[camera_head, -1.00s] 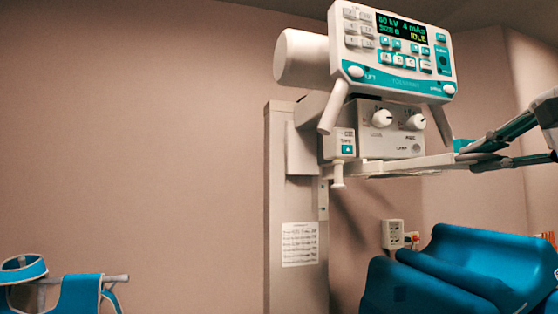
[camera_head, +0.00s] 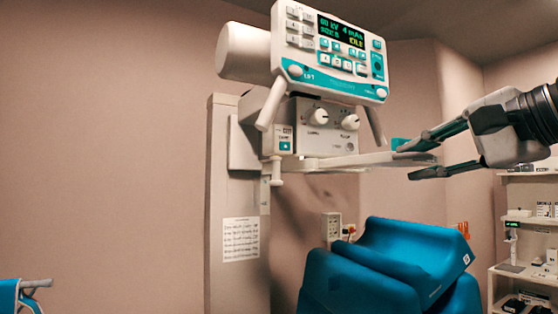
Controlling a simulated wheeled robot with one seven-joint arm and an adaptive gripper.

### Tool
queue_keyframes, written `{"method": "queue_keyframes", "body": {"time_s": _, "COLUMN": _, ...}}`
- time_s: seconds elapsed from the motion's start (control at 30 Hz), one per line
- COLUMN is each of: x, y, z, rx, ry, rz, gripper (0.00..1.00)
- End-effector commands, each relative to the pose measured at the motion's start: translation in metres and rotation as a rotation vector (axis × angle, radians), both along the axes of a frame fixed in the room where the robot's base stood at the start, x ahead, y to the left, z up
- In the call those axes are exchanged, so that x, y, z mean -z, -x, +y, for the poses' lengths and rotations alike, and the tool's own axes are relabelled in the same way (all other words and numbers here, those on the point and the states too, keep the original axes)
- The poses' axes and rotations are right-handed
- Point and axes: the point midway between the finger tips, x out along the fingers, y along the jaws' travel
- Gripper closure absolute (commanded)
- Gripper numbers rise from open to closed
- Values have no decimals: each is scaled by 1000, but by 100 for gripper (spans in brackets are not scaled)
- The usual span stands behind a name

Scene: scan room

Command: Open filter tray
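The X-ray unit's control box (camera_head: 325,130), with two white knobs, hangs below the display panel. A flat pale tray-like plate (camera_head: 350,161) juts out to the right along its bottom; this looks like the filter tray. My gripper (camera_head: 406,163) comes in from the right and is open. Its upper finger overlaps the plate's right end in the picture and its lower finger is just below. I cannot tell whether the fingers touch the plate or stand nearer the camera. A teal piece (camera_head: 399,144) shows behind the upper finger.
The display panel (camera_head: 338,50) with its two slanted handles is above. A tall column (camera_head: 236,190) stands at left. A blue padded chair (camera_head: 400,262) is below. Shelves (camera_head: 525,240) with small items stand at right. The wall at left is clear.

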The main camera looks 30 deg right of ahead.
Motion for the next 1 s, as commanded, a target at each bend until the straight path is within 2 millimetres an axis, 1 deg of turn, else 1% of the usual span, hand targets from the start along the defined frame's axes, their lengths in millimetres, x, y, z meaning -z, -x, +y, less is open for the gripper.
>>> {"method": "queue_keyframes", "body": {"time_s": 0.1, "x": -4, "y": 1, "z": 1, "rx": 0, "ry": 2, "rz": -10, "gripper": 72}}
{"method": "queue_keyframes", "body": {"time_s": 0.57, "x": -8, "y": 3, "z": 0, "rx": 3, "ry": 3, "rz": -18, "gripper": 72}}
{"method": "queue_keyframes", "body": {"time_s": 0.67, "x": -10, "y": 7, "z": 0, "rx": 4, "ry": 3, "rz": -20, "gripper": 72}}
{"method": "queue_keyframes", "body": {"time_s": 0.77, "x": -13, "y": 19, "z": -1, "rx": 5, "ry": 5, "rz": -22, "gripper": 72}}
{"method": "queue_keyframes", "body": {"time_s": 1.0, "x": -21, "y": 66, "z": -2, "rx": 5, "ry": 5, "rz": -15, "gripper": 72}}
